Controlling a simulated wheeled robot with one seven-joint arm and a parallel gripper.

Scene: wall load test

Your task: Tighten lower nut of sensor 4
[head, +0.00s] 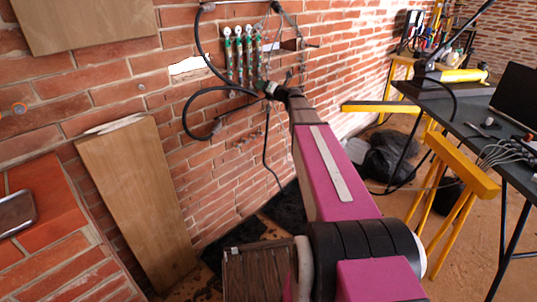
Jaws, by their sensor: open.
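A row of several upright sensors (239,55) is mounted on the brick wall in the upper middle of the head view. They have pale round tops and green parts along thin vertical rods. No numbers are readable, so I cannot tell which one is sensor 4. Its lower nut is too small to make out. My gripper (268,88) is at the end of my pink arm, close to the lower right part of the sensor row. It is open. The fingertips are tiny and partly hidden by the wrist, and I cannot tell whether they touch anything.
Black cables loop around my wrist and the sensors. A wooden board (138,190) leans on the wall at the left. A dark table (465,115) on yellow trestles (462,170) stands at the right with a laptop (515,95). A black bag (385,158) lies on the floor.

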